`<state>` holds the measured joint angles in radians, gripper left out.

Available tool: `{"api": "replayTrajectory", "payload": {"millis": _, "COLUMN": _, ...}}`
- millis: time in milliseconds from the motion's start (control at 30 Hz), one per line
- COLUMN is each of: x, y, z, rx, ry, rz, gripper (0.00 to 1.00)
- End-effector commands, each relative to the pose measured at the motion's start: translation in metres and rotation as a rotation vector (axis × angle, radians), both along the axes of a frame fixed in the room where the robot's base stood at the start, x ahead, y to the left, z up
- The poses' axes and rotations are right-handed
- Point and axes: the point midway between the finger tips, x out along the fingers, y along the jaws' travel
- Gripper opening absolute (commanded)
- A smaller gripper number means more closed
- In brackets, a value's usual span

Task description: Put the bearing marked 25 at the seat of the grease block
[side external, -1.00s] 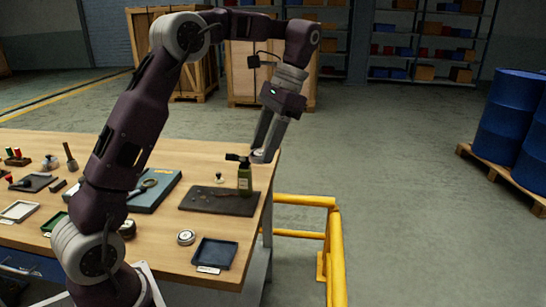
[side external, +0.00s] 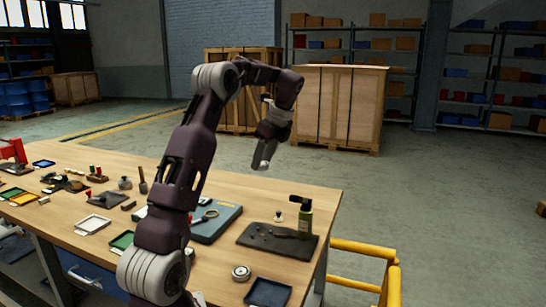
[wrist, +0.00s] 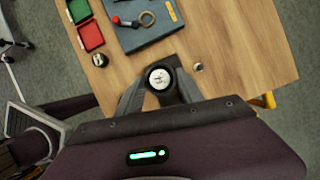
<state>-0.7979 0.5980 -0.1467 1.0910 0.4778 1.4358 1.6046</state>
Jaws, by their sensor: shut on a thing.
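My gripper (side external: 262,164) is raised above the far side of the table. In the wrist view my gripper (wrist: 160,90) is shut on a small round bearing (wrist: 159,77) with a white face and dark rim. Its face has dark marks too small to read. Another round white-faced bearing (side external: 241,272) lies near the table's front edge; it shows small in the wrist view (wrist: 99,60). I cannot tell whether this slab is the grease block; no seat is clear.
A blue-grey board (side external: 215,222) with a ring-shaped tool lies mid-table. A small white-topped knob (side external: 278,216) stands by the slab. A dark tray (side external: 268,293) is at the front. Green and white trays and small tools crowd the left. A yellow rail (side external: 360,250) runs beside the table.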

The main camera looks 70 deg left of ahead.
Motion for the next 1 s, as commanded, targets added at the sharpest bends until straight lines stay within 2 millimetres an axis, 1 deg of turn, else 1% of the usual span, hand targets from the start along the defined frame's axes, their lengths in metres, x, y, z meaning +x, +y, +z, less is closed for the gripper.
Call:
{"api": "replayTrajectory", "payload": {"millis": 167, "x": -0.001, "y": -0.001, "z": -0.04, "rx": -0.002, "ry": 0.003, "rz": 0.002, "gripper": 0.0}}
{"api": "replayTrajectory", "payload": {"millis": 200, "x": -0.001, "y": -0.001, "z": -0.052, "rx": -0.003, "ry": 0.005, "rz": 0.002, "gripper": 0.0}}
{"api": "replayTrajectory", "payload": {"millis": 267, "x": -0.001, "y": -0.001, "z": -0.071, "rx": -0.004, "ry": 0.004, "rz": 0.001, "gripper": 0.0}}
{"api": "replayTrajectory", "payload": {"millis": 300, "x": -0.001, "y": -0.001, "z": -0.085, "rx": -0.004, "ry": 0.005, "rz": 0.003, "gripper": 0.0}}
{"api": "replayTrajectory", "payload": {"millis": 367, "x": -0.001, "y": -0.002, "z": -0.104, "rx": -0.004, "ry": 0.004, "rz": 0.002, "gripper": 0.0}}
{"api": "replayTrajectory", "payload": {"millis": 400, "x": -0.001, "y": -0.001, "z": -0.117, "rx": -0.004, "ry": 0.004, "rz": 0.003, "gripper": 0.0}}
{"api": "replayTrajectory", "payload": {"millis": 500, "x": -0.001, "y": -0.001, "z": -0.144, "rx": -0.003, "ry": 0.002, "rz": 0.002, "gripper": 0.0}}
{"api": "replayTrajectory", "payload": {"millis": 533, "x": -0.001, "y": -0.001, "z": -0.15, "rx": -0.002, "ry": 0.002, "rz": 0.003, "gripper": 0.0}}
{"api": "replayTrajectory", "payload": {"millis": 600, "x": 0.0, "y": -0.001, "z": -0.157, "rx": 0.0, "ry": 0.0, "rz": 0.003, "gripper": 0.0}}
{"api": "replayTrajectory", "payload": {"millis": 667, "x": 0.0, "y": -0.001, "z": -0.16, "rx": 0.001, "ry": -0.001, "rz": 0.004, "gripper": 0.0}}
{"api": "replayTrajectory", "payload": {"millis": 933, "x": 0.0, "y": 0.0, "z": -0.16, "rx": 0.003, "ry": -0.001, "rz": 0.003, "gripper": 0.0}}
{"api": "replayTrajectory", "payload": {"millis": 1000, "x": -0.001, "y": 0.0, "z": -0.163, "rx": 0.002, "ry": 0.0, "rz": 0.003, "gripper": 0.0}}
